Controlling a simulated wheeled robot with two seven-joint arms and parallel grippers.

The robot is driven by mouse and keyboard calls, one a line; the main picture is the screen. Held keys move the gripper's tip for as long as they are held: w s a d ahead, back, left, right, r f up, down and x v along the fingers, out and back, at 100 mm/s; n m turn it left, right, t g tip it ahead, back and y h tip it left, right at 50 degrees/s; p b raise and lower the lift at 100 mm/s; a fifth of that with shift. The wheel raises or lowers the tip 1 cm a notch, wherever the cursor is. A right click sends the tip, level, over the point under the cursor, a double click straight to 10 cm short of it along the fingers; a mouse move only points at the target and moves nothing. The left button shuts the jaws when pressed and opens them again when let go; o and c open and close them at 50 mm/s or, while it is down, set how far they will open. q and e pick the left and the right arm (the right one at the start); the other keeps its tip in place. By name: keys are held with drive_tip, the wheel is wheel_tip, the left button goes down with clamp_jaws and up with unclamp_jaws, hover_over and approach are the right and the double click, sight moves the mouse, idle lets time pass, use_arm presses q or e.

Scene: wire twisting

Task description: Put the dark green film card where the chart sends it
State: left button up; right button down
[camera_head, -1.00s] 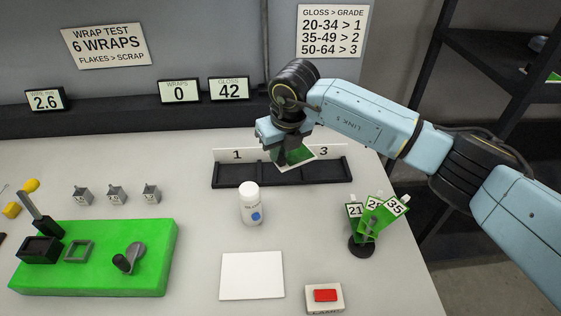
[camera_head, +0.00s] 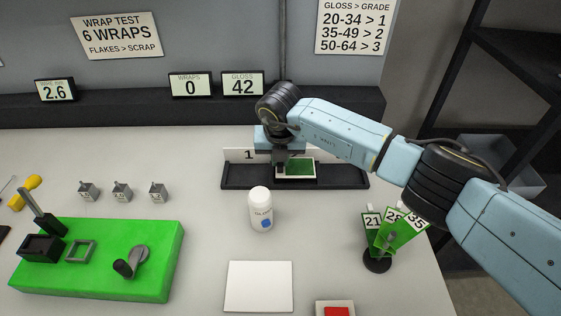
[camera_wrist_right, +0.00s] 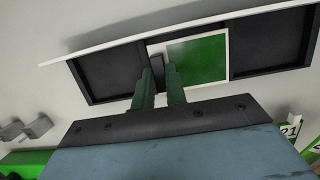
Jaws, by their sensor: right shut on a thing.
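The dark green film card (camera_head: 299,168), with a white border, is in or just over the middle compartment of the black three-part tray (camera_head: 345,180); it also shows in the wrist view (camera_wrist_right: 200,58). Whether it touches the tray floor I cannot tell. My right gripper (camera_head: 281,165) is shut on the card at its edge, its fingers (camera_wrist_right: 160,90) reaching into the middle compartment. The chart (camera_head: 354,27) reads 20-34 > 1, 35-49 > 2, 50-64 > 3. The gloss display (camera_head: 242,86) reads 42. My left gripper is out of view.
Tray label 1 (camera_head: 249,155) shows; my arm hides the others. A white bottle (camera_head: 260,210) stands before the tray. A holder with numbered green cards (camera_head: 392,232) is at the right. A white pad (camera_head: 259,287) and green fixture (camera_head: 100,265) lie nearer.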

drive_tip(key=shift+x, duration=0.8)
drive_tip(key=shift+s, duration=0.2)
drive_tip(key=shift+f, duration=0.1)
drive_tip(key=shift+f+b, duration=0.4)
drive_tip(key=shift+b, duration=0.1)
drive_tip(key=shift+f, duration=0.1)
drive_tip(key=c, duration=1.4)
unclamp_jaws()
drive_tip(key=shift+c, duration=0.2)
